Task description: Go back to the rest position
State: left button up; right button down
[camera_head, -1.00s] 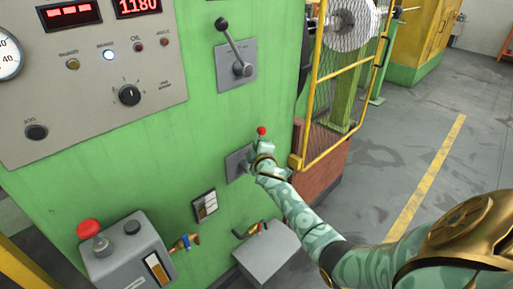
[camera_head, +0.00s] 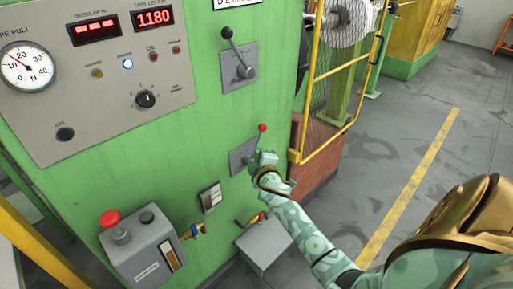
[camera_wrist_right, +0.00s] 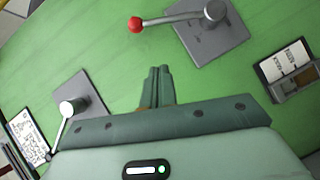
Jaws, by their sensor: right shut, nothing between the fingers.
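My right gripper (camera_head: 261,158) is in front of the green cabinet (camera_head: 180,150), just below a lever's red knob (camera_head: 262,128). In the right wrist view its two fingers (camera_wrist_right: 157,86) are together with nothing between them. The red knob (camera_wrist_right: 135,25) and its lever plate (camera_wrist_right: 212,35) show beyond the fingertips, with green panel between, so the fingers look apart from the lever. My right arm comes in from the lower right. My left gripper is not in view.
A black-knobbed lever (camera_head: 238,62) sits above. A grey box with a red mushroom button (camera_head: 110,219) is at lower left, another grey box (camera_head: 264,243) below my wrist. A yellow mesh guard (camera_head: 335,75) stands to the right. Floor (camera_head: 410,150) beyond it is open.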

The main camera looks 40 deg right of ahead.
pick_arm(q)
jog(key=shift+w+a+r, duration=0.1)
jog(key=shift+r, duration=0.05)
pick_arm(e)
jog(key=shift+s+a+r, duration=0.1)
jog(key=shift+s+a, duration=0.1)
jog(key=shift+s, duration=0.25)
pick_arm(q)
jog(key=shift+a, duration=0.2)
